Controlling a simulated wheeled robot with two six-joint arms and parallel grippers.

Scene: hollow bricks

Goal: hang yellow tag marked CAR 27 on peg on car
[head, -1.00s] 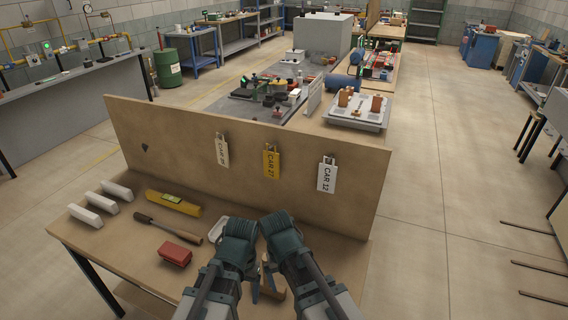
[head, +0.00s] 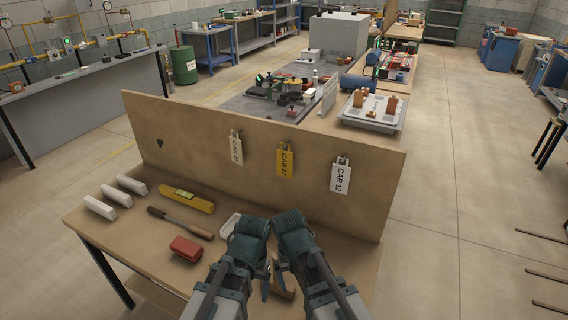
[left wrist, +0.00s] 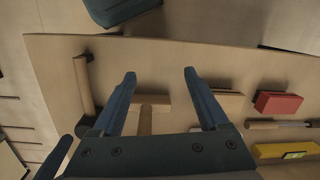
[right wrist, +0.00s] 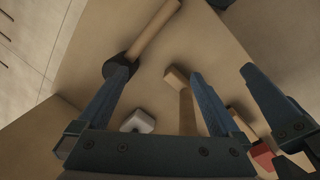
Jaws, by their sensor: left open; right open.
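The yellow tag marked CAR 27 (head: 285,160) hangs on the upright brown board, between two white tags. The white tag marked CAR 12 (head: 341,175) hangs to its right, and another white tag (head: 236,149) hangs to its left. My left gripper (left wrist: 159,75) is open and empty over the bench, with its fingers apart in its wrist view. My right gripper (right wrist: 160,75) is also open and empty, beside the left one. Both are in front of the board, apart from the tags. I cannot make out a car with a peg.
The bench holds a red block (head: 186,248), a wooden-handled tool (head: 180,222), a yellow level (head: 187,200) and white blocks (head: 131,184). A mallet-like tool (right wrist: 155,32) lies below my right gripper. Behind the board is a grey tray with orange-brown pieces (head: 372,112).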

